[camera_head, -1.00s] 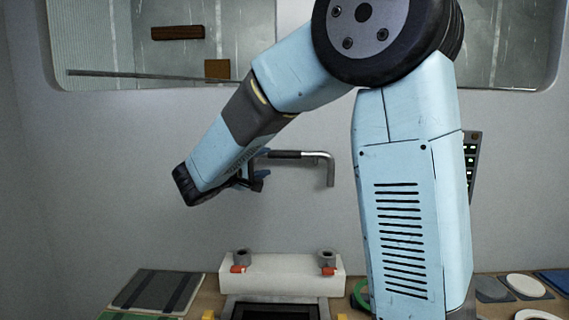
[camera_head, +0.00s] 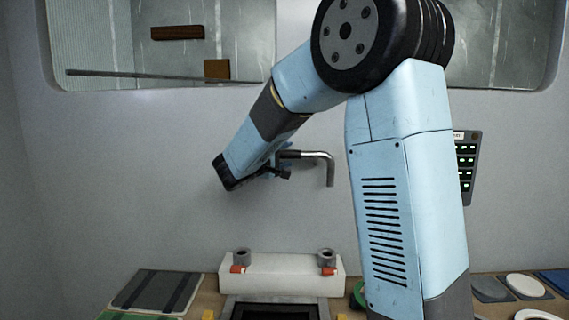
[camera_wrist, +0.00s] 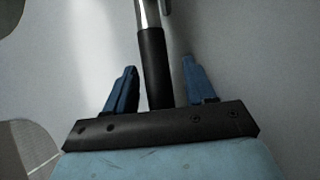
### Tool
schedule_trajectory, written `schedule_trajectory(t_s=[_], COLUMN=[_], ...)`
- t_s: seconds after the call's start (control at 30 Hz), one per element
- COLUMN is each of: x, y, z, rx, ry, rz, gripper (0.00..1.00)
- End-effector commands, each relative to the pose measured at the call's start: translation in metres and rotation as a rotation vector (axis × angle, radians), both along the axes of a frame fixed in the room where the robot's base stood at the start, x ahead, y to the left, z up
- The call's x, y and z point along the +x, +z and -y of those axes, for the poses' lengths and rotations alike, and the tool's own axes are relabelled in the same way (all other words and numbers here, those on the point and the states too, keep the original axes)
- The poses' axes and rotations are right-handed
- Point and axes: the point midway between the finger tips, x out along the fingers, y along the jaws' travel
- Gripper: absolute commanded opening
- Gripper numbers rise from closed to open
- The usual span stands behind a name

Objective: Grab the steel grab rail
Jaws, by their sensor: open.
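The steel grab rail (camera_head: 328,168) is mounted on the wall in the head view, with a bent bare metal end at the right and a dark grip section. Its left part is hidden behind my arm. In the wrist view the rail (camera_wrist: 153,60) runs between the two blue fingers, its black sleeve nearer the palm and bare metal farther out. My gripper (camera_wrist: 159,63) is open, with a gap on each side of the rail. In the head view my gripper (camera_head: 278,168) is at the rail's left part, mostly hidden by the wrist.
A white block (camera_head: 282,272) with two grey rings and red tabs stands on the bench below. A dark folder-like panel (camera_head: 157,291) lies left. A panel with green lights (camera_head: 466,165) is on the wall behind my arm. The wall around the rail is bare.

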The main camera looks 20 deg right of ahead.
Motion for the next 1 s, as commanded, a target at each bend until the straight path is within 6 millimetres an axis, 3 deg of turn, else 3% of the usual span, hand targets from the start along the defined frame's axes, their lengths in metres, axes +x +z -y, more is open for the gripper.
schedule_trajectory(t_s=[0.2,0.77,1.0], x=[0.0007,0.0004,0.0004], y=[0.0002,-0.0007,-0.0014], z=[0.0006,-0.0001,-0.0003], rx=[0.000,0.000,0.000], ry=[0.001,0.001,0.002], rz=[0.000,-0.001,-0.003], gripper=[0.55,0.01,0.00])
